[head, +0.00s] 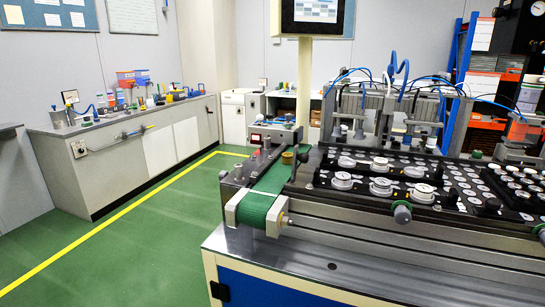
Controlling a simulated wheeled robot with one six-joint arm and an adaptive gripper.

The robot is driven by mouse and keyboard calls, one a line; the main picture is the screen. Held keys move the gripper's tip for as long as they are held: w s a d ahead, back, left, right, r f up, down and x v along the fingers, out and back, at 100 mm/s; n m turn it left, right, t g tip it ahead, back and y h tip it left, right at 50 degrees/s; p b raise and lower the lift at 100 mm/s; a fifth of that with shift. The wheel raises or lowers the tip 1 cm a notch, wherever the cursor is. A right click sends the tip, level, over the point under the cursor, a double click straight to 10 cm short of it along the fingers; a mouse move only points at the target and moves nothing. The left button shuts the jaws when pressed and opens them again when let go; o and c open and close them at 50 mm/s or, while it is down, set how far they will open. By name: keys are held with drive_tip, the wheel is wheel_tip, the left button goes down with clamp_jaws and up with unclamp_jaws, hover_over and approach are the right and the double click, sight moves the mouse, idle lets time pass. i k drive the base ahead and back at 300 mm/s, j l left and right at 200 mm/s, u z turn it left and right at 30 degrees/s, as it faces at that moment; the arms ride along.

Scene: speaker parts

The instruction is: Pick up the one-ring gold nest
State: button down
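A small gold-coloured cylinder (287,158) stands near the back end of the short green belt, at the left end of the machine bench. It is too small to tell whether it is the one-ring gold nest or how many rings it has. A dark piece touches or overlaps its right side in the picture. My gripper is not in view.
The green belt (258,206) has a bare front part. Dark trays with several silver and white round parts (381,187) lie to its right. A screen on a post (316,17) rises behind. Green floor (150,250) is clear at left, before a long side counter (140,155).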

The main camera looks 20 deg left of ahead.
sight(287, 158)
drive_tip(key=u, duration=0.85)
drive_tip(key=i+j+z, duration=0.3)
drive_tip(key=j, duration=0.35)
drive_tip(key=i+j+z, duration=0.15)
drive_tip(key=j, duration=0.2)
drive_tip(key=i+j+z, duration=0.15)
drive_tip(key=j, duration=0.25)
